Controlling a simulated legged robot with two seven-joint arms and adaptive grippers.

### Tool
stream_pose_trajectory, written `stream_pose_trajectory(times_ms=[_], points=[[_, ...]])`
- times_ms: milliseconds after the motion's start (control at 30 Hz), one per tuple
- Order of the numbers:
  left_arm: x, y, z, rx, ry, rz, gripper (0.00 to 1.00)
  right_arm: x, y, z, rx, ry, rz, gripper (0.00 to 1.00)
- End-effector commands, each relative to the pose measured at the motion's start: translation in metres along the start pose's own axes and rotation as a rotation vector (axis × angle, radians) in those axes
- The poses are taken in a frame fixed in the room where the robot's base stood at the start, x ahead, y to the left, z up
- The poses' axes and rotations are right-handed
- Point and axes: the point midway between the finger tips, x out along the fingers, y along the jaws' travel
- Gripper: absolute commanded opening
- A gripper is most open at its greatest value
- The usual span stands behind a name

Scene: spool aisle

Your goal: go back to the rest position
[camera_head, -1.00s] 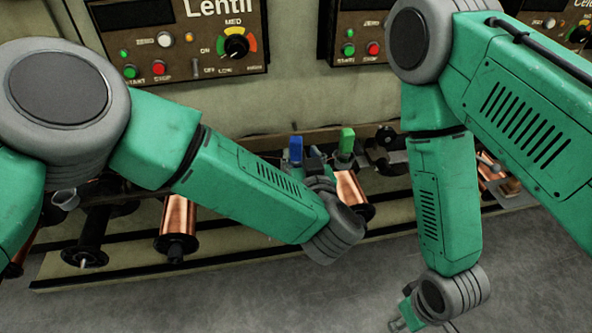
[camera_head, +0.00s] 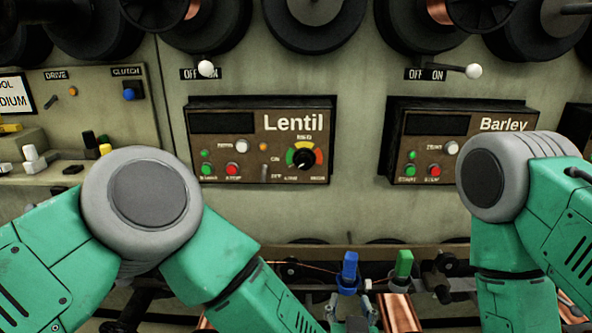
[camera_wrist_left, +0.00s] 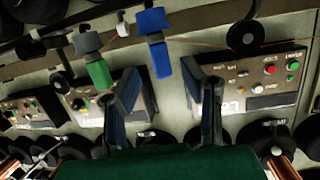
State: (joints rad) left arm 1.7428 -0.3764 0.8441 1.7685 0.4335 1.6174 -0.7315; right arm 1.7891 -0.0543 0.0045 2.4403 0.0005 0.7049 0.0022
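My left gripper (camera_head: 352,304) shows in part at the bottom of the head view, beyond my left forearm. In the left wrist view its two fingers (camera_wrist_left: 160,85) stand apart with nothing gripped between them. A blue-topped piece (camera_head: 350,268) is just above the fingers in the head view. In the left wrist view the blue piece (camera_wrist_left: 155,40) shows above and between the fingertips, apart from them. A green-topped piece (camera_head: 403,264) stands to its right. My right arm comes in at the right of the head view; its gripper is out of frame.
The Lentil panel (camera_head: 262,145) and Barley panel (camera_head: 460,150) face me, with knobs and buttons. White-knobbed levers (camera_head: 206,69) sit above them. A copper spool (camera_head: 399,313) is low, right of my left gripper. Coloured switches stand on a ledge at the left.

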Motion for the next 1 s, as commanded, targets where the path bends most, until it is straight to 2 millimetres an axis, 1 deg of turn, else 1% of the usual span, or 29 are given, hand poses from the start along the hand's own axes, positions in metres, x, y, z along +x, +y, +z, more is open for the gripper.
stream_pose_trajectory(times_ms=[33, 67, 100, 133, 167, 200, 267, 300, 367, 400, 467, 500, 567, 600, 700, 800, 900, 1000], points=[[-0.001, -0.022, 0.015, 0.021, -0.051, 0.042, 0.37, -0.011, 0.0, -0.001, 0.0, 0.0, 0.0, 0.4], [-0.003, -0.035, 0.029, 0.029, -0.092, 0.07, 0.37, -0.015, 0.0, -0.001, 0.0, 0.0, 0.0, 0.4], [-0.008, -0.054, 0.048, 0.037, -0.156, 0.106, 0.37, -0.021, 0.0, -0.001, 0.0, 0.0, 0.0, 0.4], [-0.013, -0.071, 0.063, 0.042, -0.208, 0.128, 0.37, -0.025, 0.0, -0.001, 0.0, 0.0, 0.0, 0.4], [-0.02, -0.087, 0.077, 0.045, -0.265, 0.147, 0.37, -0.028, 0.0, -0.002, 0.0, 0.0, 0.0, 0.4], [-0.031, -0.11, 0.096, 0.046, -0.342, 0.163, 0.37, -0.033, 0.0, -0.002, 0.0, 0.0, 0.0, 0.4], [-0.05, -0.144, 0.12, 0.045, -0.458, 0.172, 0.37, -0.039, 0.0, -0.002, 0.0, 0.0, 0.0, 0.4], [-0.066, -0.167, 0.135, 0.041, -0.537, 0.17, 0.37, -0.043, 0.0, -0.002, 0.0, 0.0, 0.0, 0.4], [-0.091, -0.2, 0.153, 0.031, -0.655, 0.156, 0.37, -0.049, 0.0, -0.003, 0.0, 0.0, 0.0, 0.4], [-0.11, -0.222, 0.164, 0.022, -0.734, 0.142, 0.37, -0.052, 0.0, -0.003, 0.0, 0.0, 0.0, 0.4], [-0.14, -0.253, 0.176, 0.004, -0.847, 0.111, 0.37, -0.057, 0.0, -0.003, 0.0, 0.0, 0.0, 0.4], [-0.161, -0.271, 0.182, -0.01, -0.92, 0.087, 0.37, -0.06, 0.0, -0.003, 0.0, 0.0, 0.0, 0.4], [-0.19, -0.296, 0.188, -0.031, -1.017, 0.05, 0.37, -0.064, 0.0, -0.003, 0.0, 0.0, 0.0, 0.4], [-0.209, -0.309, 0.191, -0.045, -1.074, 0.026, 0.37, -0.067, 0.001, -0.004, 0.0, 0.0, 0.0, 0.4], [-0.245, -0.334, 0.193, -0.076, -1.183, -0.028, 0.37, -0.07, 0.001, -0.004, 0.0, 0.0, 0.0, 0.4], [-0.267, -0.347, 0.194, -0.096, -1.246, -0.064, 0.37, -0.072, 0.001, -0.004, 0.0, 0.0, 0.0, 0.4], [-0.277, -0.352, 0.194, -0.104, -1.273, -0.078, 0.37, -0.073, 0.001, -0.004, 0.0, 0.0, 0.0, 0.4], [-0.277, -0.353, 0.194, -0.106, -1.275, -0.08, 0.37, -0.072, 0.001, -0.004, 0.0, 0.0, 0.0, 0.4]])
